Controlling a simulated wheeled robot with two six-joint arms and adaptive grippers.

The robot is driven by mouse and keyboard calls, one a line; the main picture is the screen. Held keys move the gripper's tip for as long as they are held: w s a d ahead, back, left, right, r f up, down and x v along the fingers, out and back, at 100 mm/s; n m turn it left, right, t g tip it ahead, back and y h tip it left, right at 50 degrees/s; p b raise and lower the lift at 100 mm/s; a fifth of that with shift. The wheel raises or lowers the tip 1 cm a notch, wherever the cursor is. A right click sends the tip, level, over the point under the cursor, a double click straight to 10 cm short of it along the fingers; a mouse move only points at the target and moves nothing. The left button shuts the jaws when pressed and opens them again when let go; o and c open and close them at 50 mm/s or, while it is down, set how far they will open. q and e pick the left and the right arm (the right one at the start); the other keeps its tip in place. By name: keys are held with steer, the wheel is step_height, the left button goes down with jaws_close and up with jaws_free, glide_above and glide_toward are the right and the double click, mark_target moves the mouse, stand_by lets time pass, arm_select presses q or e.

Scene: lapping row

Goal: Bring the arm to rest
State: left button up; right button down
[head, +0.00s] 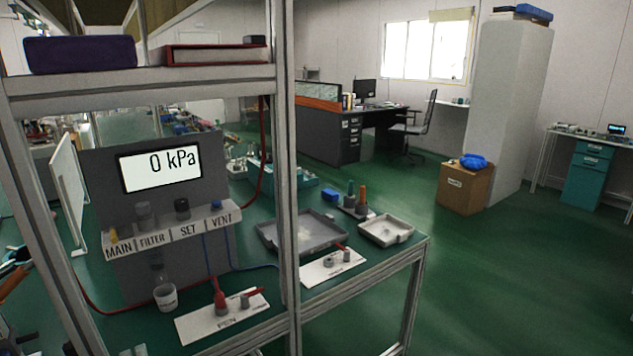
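Neither of my grippers can be made out in the head view, and no arm of mine is clearly seen. A dark grey panel (105,170) stands on the green bench at the left. Its display (160,168) reads 0 kPa. Below it a light strip (160,238) carries the labels MAIN, FILTER, SET and VENT with small knobs above them. A white plate (222,317) with a red-based fitting (220,299) lies in front. A second white plate (328,268) with a small grey fitting lies to its right.
Aluminium frame posts (283,180) and a shelf (150,88) with a purple box (80,54) and red binder (215,54) stand close in front. A grey tray (300,236) and a white tray (386,231) sit on the bench. The green floor (500,280) at right is clear.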

arm_select(q)
steer(key=s+d+f+n+g+h, duration=0.1)
steer(key=s+d+f+g+h, duration=0.15)
steer(key=f, duration=0.65)
steer(key=s+d+f+n+g+h+p, duration=0.1)
steer(key=s+d+f+n+h, duration=0.15)
steer(key=f, duration=0.65)
steer(key=s+d+f+n+g+h, duration=0.1)
steer(key=s+d+f+h, duration=0.15)
steer(key=f, duration=0.75)
steer(key=s+d+f+n+g+h+p, duration=0.2)
steer(key=s+f+n+g, duration=0.15)
steer(key=s+f, duration=0.8)
steer(key=s+a+f+n+g+p, duration=0.1)
steer(key=s+g, duration=0.1)
steer(key=s, duration=0.8)
steer(key=s+a+f+n+g+p, duration=0.1)
steer(key=s+g, duration=0.2)
steer(key=s, duration=0.8)
steer(key=shift+s+f+h, duration=0.25)
steer(key=shift+f+h, duration=0.1)
steer(key=shift+f, duration=0.05)
arm_select(e)
steer(key=r, duration=0.5)
steer(key=shift+s, duration=0.4)
